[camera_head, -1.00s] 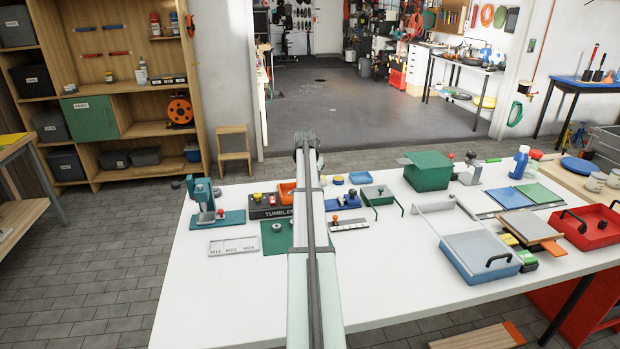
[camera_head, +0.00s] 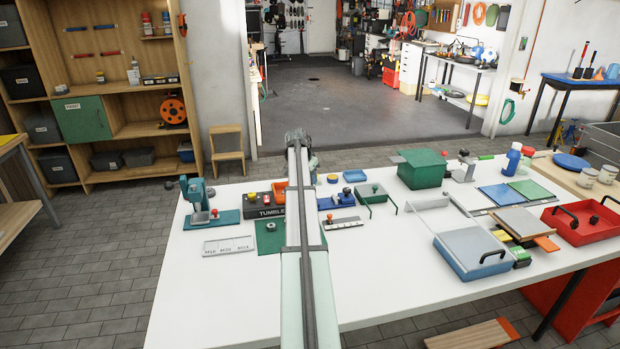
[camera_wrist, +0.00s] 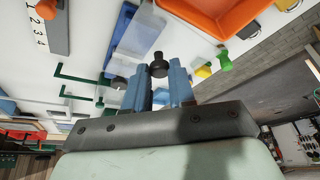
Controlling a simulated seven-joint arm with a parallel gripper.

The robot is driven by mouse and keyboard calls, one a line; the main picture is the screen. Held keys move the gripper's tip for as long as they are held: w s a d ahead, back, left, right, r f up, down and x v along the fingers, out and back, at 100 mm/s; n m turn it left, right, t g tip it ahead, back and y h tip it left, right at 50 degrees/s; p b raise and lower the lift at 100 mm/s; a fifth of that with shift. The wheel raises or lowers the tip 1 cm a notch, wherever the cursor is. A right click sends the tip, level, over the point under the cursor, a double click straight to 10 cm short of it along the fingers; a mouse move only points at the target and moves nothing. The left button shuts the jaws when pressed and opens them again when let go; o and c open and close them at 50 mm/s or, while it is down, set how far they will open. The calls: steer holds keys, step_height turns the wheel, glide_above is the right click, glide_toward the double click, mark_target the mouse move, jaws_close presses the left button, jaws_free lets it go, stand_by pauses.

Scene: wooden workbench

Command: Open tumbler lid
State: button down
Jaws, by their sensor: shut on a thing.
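The dark tumbler box (camera_head: 265,211), with the partly covered label "TUMBLE", stands left of my arm in the head view. Red and yellow knobs show near it. The fingers are not clearly visible in the head view.
An orange tray (camera_wrist: 215,10) and a green knob (camera_wrist: 224,61) lie close beyond the fingers. A teal press (camera_head: 195,203) stands left, a green box (camera_head: 425,169) and a blue tray (camera_head: 472,260) right. The white tabletop (camera_head: 205,300) is clear at the front left.

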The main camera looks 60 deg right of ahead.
steer(key=c, duration=0.9)
jaws_free()
steer(key=shift+c, duration=0.2)
steer(key=shift+r, duration=0.1)
steer(key=v, duration=1.3)
steer(key=shift+r, duration=0.3)
steer(key=shift+a, duration=0.1)
